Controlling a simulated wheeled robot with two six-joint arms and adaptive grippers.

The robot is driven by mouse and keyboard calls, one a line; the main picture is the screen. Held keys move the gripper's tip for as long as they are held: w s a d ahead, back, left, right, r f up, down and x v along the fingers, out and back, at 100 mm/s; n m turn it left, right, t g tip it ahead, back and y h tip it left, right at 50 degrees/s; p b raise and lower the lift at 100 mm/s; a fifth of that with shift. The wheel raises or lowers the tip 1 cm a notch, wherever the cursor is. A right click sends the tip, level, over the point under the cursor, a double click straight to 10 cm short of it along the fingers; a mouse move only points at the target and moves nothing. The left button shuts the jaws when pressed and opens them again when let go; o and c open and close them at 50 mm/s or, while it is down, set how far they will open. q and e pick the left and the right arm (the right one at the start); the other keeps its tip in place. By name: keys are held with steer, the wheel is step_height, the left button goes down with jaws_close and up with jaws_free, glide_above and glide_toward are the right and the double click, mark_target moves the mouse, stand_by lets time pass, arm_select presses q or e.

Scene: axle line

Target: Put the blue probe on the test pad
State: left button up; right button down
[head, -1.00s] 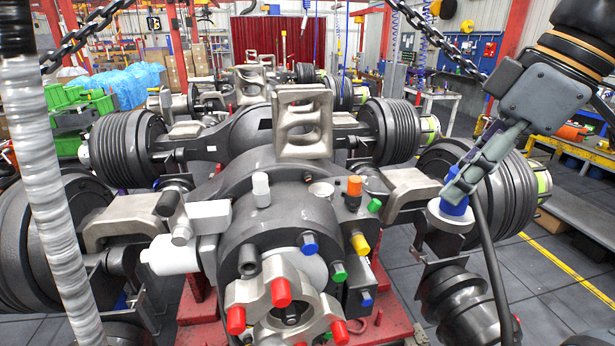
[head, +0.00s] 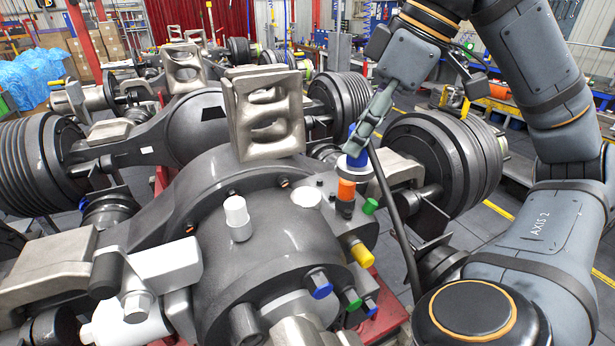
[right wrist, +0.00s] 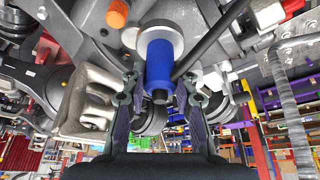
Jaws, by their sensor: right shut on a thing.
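The blue probe (head: 357,144) is a blue cylinder with a wide pale disc at its lower end. My right gripper (head: 366,134) is shut on its blue part and holds it nearly upright, close behind the orange cap. In the right wrist view the probe (right wrist: 160,66) sits between the two fingers (right wrist: 160,98). A pale round disc (head: 307,198) on top of the grey axle housing looks like the test pad. It is bare and lies left of and nearer than the probe. I cannot tell the probe's exact height above the housing. My left gripper is not in view.
An orange cap (head: 345,190), a green cap (head: 370,205) and a yellow cap (head: 362,255) stand beside the pad. A white capped fitting (head: 237,218) stands to its left. A tall metal bracket (head: 264,115) rises behind. A black cable (head: 398,230) hangs near the probe.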

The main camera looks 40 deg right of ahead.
steer(key=w+f+b, duration=0.1)
steer(key=w+f, duration=0.3)
steer(key=w+f+b, duration=0.1)
steer(key=w+f, duration=0.3)
steer(key=w+f+b, duration=0.1)
steer(key=w+f, duration=0.3)
steer(key=shift+w+d+f, duration=0.1)
steer(key=shift+d+f, duration=0.05)
steer(key=shift+d, duration=0.15)
steer(key=shift+r, duration=0.2)
steer(key=shift+f, duration=0.15)
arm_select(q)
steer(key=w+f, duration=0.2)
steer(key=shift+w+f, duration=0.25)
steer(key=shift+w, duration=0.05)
arm_select(e)
steer(key=c, duration=1)
jaws_free()
steer(key=shift+c, duration=0.2)
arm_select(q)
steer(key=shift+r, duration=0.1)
